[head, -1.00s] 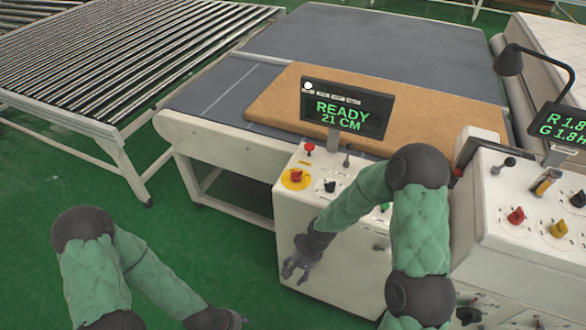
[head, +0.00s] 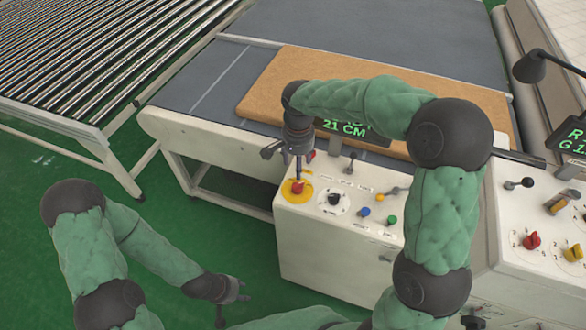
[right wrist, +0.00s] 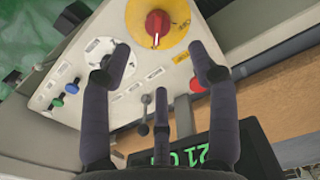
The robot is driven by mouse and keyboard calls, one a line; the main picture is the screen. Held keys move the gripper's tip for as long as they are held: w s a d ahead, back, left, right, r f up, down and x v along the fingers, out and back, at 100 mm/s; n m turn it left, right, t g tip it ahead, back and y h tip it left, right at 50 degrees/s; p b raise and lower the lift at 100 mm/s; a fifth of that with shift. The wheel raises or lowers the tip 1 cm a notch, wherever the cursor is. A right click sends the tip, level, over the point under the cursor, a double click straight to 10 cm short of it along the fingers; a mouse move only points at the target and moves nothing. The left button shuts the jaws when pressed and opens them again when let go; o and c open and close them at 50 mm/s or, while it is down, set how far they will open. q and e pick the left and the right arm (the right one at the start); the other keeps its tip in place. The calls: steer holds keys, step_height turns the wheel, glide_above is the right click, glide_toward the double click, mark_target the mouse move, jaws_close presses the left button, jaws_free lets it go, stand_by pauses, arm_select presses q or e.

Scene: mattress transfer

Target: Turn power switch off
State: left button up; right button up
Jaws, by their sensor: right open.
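The red rotary switch (head: 298,188) sits on a yellow disc at the left corner of the white control console (head: 318,262). In the right wrist view the red switch (right wrist: 157,26) shows between and beyond the fingertips, with a white mark on its handle. My right gripper (head: 288,152) is open just above and behind the switch, apart from it, with nothing between its fingers (right wrist: 161,58). My left gripper (head: 232,300) is low at the front, left of the console. Its fingers are spread and empty.
A black knob (head: 334,200), blue button (head: 365,211), green button (head: 392,219) and upright lever (head: 350,165) share the console top. The display (head: 345,130) stands behind, partly hidden by my right arm. A brown slab (head: 262,90) lies on the conveyor. A second console (head: 500,235) stands right.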

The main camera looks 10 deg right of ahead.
mark_target(298, 184)
steer(key=shift+s+f, duration=0.1)
steer(key=shift+f, duration=0.15)
step_height(298, 184, down, 10)
steer(key=shift+s+f+b, duration=0.1)
steer(key=shift+b, duration=1)
steer(key=shift+c, duration=0.3)
steer(key=c, duration=1)
